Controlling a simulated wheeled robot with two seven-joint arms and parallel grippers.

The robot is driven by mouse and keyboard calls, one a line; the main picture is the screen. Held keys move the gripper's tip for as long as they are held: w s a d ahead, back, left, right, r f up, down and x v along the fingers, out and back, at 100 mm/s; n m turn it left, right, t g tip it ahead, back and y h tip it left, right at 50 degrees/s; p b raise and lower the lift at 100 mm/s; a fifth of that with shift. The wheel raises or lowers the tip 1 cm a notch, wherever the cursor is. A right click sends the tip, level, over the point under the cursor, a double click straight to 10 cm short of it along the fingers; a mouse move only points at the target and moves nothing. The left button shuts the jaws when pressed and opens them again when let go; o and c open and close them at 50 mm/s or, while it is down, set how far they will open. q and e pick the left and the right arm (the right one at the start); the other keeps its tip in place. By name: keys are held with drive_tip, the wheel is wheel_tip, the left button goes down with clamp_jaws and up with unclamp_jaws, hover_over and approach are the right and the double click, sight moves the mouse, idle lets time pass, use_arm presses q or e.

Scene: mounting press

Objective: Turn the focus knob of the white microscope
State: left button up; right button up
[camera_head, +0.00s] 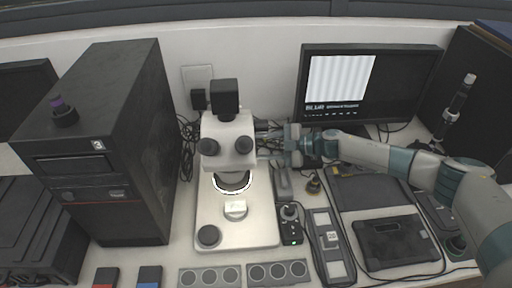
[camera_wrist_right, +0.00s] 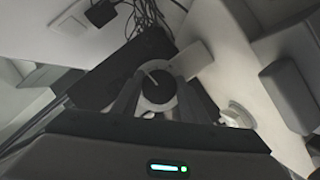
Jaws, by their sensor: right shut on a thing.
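The white microscope (camera_head: 255,232) stands upright on the bench in the head view, with two black eyepieces and a black camera on top. My right gripper (camera_head: 272,143) comes in from the right and is at the right side of the microscope's upright. In the right wrist view my right gripper (camera_wrist_right: 157,98) has its two fingers on either side of a round dark focus knob (camera_wrist_right: 158,84) with a pale ring and is shut on it. In the head view the knob is hidden by the gripper. My left gripper is not in view.
A black tower (camera_head: 150,130) stands left of the microscope. A monitor (camera_head: 400,85) is behind my right arm. A small black control box (camera_head: 290,228) and a grey panel (camera_head: 330,240) lie right of the base. Cables (camera_head: 187,140) hang at the wall behind.

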drive_tip(key=o, duration=1.1)
drive_tip(key=shift+d, duration=0.1)
drive_tip(key=b+v, duration=0.5)
drive_tip(key=v, duration=1.2)
drive_tip(key=shift+d, duration=0.1)
drive_tip(key=shift+c, duration=0.3)
